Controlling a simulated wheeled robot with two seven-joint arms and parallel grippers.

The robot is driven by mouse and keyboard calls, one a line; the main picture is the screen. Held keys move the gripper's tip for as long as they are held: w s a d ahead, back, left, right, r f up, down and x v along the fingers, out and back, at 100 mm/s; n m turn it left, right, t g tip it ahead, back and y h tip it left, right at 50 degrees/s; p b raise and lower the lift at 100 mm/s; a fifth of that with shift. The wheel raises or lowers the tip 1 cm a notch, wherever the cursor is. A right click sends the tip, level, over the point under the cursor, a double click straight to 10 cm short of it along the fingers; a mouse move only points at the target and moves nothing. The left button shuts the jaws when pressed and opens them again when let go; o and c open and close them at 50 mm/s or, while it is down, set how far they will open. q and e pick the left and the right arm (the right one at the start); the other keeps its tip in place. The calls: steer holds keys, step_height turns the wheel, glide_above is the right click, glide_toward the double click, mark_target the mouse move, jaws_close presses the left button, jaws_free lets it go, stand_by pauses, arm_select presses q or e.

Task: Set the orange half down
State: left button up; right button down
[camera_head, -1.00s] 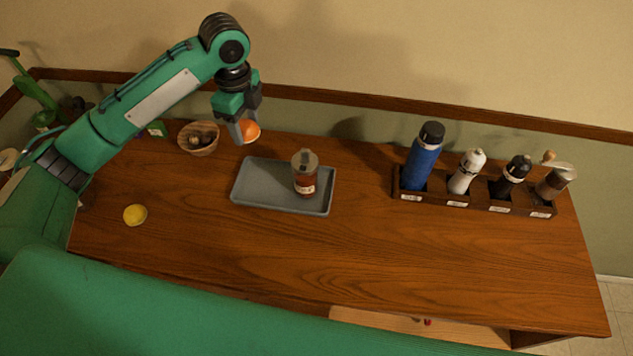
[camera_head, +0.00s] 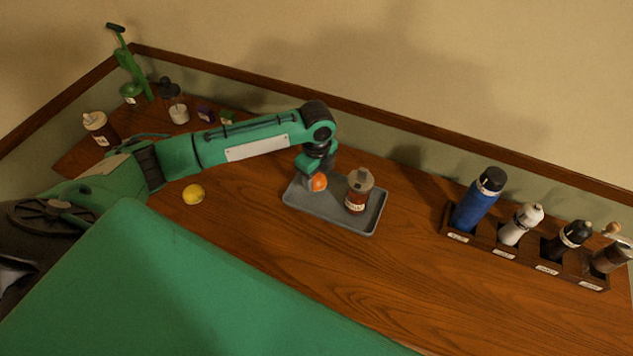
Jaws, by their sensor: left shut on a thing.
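The orange half (camera_head: 319,182) shows its round orange side at the tip of my left gripper (camera_head: 311,180). The gripper is shut on it, over the left part of the grey tray (camera_head: 335,219). I cannot tell whether the orange half touches the tray floor. My right gripper is not in view.
A wooden rack (camera_head: 520,258) at the right holds a blue bottle (camera_head: 476,200) and several grinders. Several jars and a white-topped bottle (camera_head: 99,128) stand at the far left. The counter right of the tray is clear.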

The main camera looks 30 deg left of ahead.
mark_target(316, 185)
arm_select(q)
step_height(316, 185, down, 4)
steer(key=shift+f+p, duration=0.1)
steer(key=shift+p, duration=0.35)
steer(key=shift+f, duration=0.1)
steer(key=o, duration=1)
steer(key=shift+c, duration=0.2)
step_height(316, 185, up, 11)
steer(key=shift+r+b, duration=0.1)
steer(key=shift+b, duration=1.05)
steer(key=shift+r, duration=0.55)
